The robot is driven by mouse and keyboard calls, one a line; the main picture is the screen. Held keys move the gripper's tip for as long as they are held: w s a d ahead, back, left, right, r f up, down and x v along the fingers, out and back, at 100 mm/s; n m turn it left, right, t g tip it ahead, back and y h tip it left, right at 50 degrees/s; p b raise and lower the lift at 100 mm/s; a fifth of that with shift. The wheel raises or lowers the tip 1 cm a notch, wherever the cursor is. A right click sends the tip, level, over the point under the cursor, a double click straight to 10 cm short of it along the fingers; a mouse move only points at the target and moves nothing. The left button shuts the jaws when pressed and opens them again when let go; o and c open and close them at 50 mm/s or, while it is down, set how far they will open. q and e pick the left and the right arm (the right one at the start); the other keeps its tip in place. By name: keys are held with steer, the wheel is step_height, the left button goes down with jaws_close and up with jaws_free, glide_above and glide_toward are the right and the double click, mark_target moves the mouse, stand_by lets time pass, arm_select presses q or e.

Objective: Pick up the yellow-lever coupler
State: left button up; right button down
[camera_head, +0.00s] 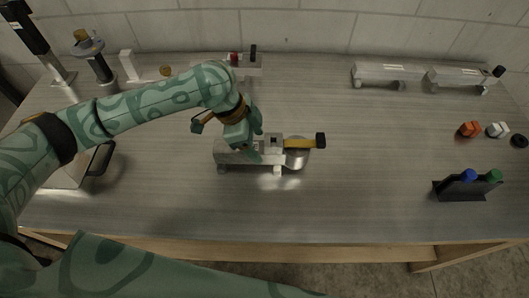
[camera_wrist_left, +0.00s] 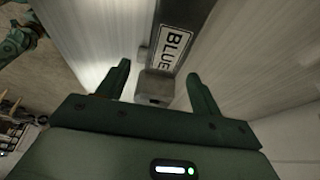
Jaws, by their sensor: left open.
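The yellow-lever coupler shows in the head view as a yellow lever (camera_head: 299,143) with a black end, above a round silver part at the right end of a low silver aluminium body (camera_head: 232,155) at mid-table. My left gripper (camera_head: 256,143) is over this body, just left of the lever, pointing down and partly hiding it. In the left wrist view its two fingers (camera_wrist_left: 158,88) are apart, with a small grey block (camera_wrist_left: 155,87) between or below them. I cannot tell whether they touch it.
A dark strip labelled BLUE (camera_wrist_left: 176,47) shows in the wrist view. Two silver trailers (camera_head: 388,73) (camera_head: 458,76) stand at the back right. A dark holder (camera_head: 466,188) with blue and green tops and small orange and white pieces are at right. The front middle table is clear.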

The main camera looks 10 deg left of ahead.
mark_target(260, 146)
arm_select(q)
steer(key=b+x, duration=0.2)
steer(key=x, duration=0.4)
steer(key=shift+w+a+b, duration=0.1)
steer(key=shift+w+b, duration=0.1)
steer(key=shift+b, duration=0.15)
steer(key=shift+r, duration=0.15)
jaws_close()
